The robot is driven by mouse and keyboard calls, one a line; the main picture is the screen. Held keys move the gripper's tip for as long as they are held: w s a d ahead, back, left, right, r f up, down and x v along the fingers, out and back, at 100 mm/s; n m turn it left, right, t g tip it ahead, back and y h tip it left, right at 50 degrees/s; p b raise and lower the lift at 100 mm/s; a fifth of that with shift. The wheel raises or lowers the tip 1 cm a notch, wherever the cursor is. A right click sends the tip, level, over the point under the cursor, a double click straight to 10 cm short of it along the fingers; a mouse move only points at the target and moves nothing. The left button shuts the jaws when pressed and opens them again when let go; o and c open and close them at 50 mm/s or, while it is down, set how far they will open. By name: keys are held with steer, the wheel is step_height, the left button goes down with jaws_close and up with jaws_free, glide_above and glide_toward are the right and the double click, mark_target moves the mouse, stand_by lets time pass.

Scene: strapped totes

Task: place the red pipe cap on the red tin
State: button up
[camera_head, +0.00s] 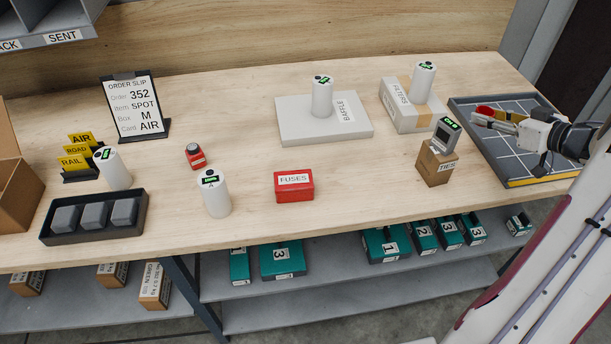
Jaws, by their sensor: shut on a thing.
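A red pipe cap (485,111) is at the tips of my gripper (482,117), at the right of the table. My gripper is shut on it and holds it over the dark gridded tray. The fingers hide part of the cap. The red tin (294,195) is a box with a white label reading FUSES. It stands on the table near the middle front, well to the left of my gripper. Its top is clear.
A small cardboard box with a grey display device (446,135) stands between my gripper and the tin. A white slab (300,130) and a carton (431,117), each bearing a white cylinder, stand behind. A white cylinder (215,198) and a small red object (195,158) are left of the tin.

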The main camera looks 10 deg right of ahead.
step_height(320, 180, up, 7)
steer(key=shift+f, duration=0.1)
steer(key=w+a+n+g+y, duration=0.1)
steer(key=w+a+n+y, duration=0.1)
steer(key=a, duration=0.8)
steer(key=w+a+n+g+y, duration=0.1)
steer(key=w+a+n+y, duration=0.1)
steer(key=a, duration=0.8)
steer(key=n+g+y, duration=0.4)
steer(key=n+g, duration=0.2)
glide_above(299, 181)
step_height(299, 181, down, 3)
steer(key=shift+f, duration=0.9)
steer(key=shift+f, duration=0.1)
steer(key=shift+f, duration=3)
steer(key=shift+f+t, duration=0.15)
steer(key=shift+t, duration=0.15)
